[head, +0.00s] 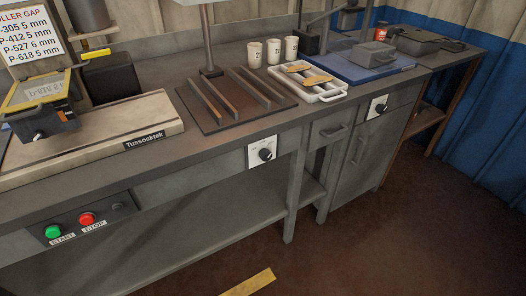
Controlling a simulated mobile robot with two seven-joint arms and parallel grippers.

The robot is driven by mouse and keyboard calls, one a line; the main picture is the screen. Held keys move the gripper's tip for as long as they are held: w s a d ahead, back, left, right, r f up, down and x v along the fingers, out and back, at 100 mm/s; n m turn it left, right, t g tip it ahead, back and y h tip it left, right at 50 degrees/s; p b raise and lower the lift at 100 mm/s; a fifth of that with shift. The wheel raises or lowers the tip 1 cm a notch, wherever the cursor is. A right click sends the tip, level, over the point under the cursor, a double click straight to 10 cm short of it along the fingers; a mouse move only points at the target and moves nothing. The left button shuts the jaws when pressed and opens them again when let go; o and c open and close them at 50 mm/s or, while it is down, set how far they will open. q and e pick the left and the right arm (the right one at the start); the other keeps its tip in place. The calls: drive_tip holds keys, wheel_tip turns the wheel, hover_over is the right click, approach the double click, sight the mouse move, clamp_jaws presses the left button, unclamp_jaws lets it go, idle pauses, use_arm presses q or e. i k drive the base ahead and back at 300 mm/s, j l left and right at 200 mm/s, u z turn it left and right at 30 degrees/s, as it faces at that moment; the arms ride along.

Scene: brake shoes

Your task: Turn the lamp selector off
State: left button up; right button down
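A white plate with a round black selector knob (265,154) is on the front edge of the bench, below the brown ribbed tray. A second white plate with a black knob (380,109) is on the cabinet front further right. The print on both plates is too small to read, so I cannot tell which one is the lamp selector or which position either is in. Neither of my grippers is in view.
A green START button (53,232), a red STOP button (87,219) and a small dark knob (118,208) are at lower left. The brown ribbed tray (207,121), white tray (329,97) and white cups (273,51) stand on the bench. The floor in front is clear.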

sight(265, 155)
drive_tip(key=i+l+u, duration=0.15)
drive_tip(key=l, duration=0.15)
drive_tip(key=i+l+u, duration=0.15)
drive_tip(key=l, duration=0.2)
drive_tip(key=l+u, duration=0.2)
drive_tip(key=l, duration=0.15)
drive_tip(key=i+l+u, duration=0.15)
drive_tip(key=l, duration=0.2)
